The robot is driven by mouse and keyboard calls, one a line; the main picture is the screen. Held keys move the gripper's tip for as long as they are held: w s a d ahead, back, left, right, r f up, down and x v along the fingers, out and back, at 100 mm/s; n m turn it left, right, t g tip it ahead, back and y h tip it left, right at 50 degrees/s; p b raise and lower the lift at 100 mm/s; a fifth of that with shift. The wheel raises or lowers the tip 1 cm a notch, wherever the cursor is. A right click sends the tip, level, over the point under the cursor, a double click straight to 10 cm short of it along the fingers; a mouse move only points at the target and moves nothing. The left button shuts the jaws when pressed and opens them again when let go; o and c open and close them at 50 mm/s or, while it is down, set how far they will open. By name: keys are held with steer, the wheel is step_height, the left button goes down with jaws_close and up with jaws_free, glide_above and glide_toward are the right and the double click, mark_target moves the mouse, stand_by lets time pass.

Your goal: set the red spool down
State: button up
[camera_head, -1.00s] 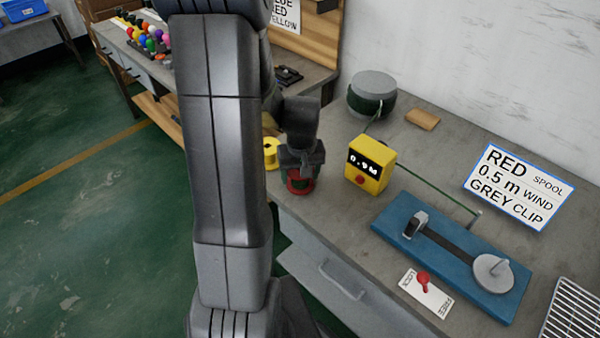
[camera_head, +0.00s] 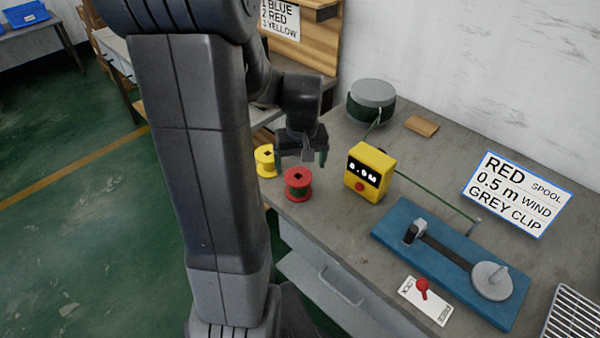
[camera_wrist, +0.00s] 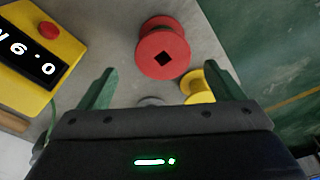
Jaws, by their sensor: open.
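The red spool (camera_head: 298,184) stands upright on the grey bench near its left front edge, its square hole facing up. In the wrist view the red spool (camera_wrist: 163,50) lies beyond the fingertips, apart from them. My gripper (camera_head: 301,160) is open and empty, just behind and above the spool in the head view. In the wrist view my gripper's green fingers (camera_wrist: 160,88) are spread wide with nothing between them.
A yellow spool (camera_head: 265,160) stands just left of the red one. A yellow counter box (camera_head: 369,172) with a display is to the right. A blue winding fixture (camera_head: 450,262), a lever plate (camera_head: 425,300) and a sign (camera_head: 517,193) lie further right.

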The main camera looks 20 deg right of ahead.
mark_target(301, 180)
steer(key=shift+s+a+r, duration=0.1)
steer(key=shift+s+r, duration=0.05)
steer(key=shift+r, duration=0.9)
steer(key=shift+s+r, duration=0.15)
steer(key=shift+r, duration=0.9)
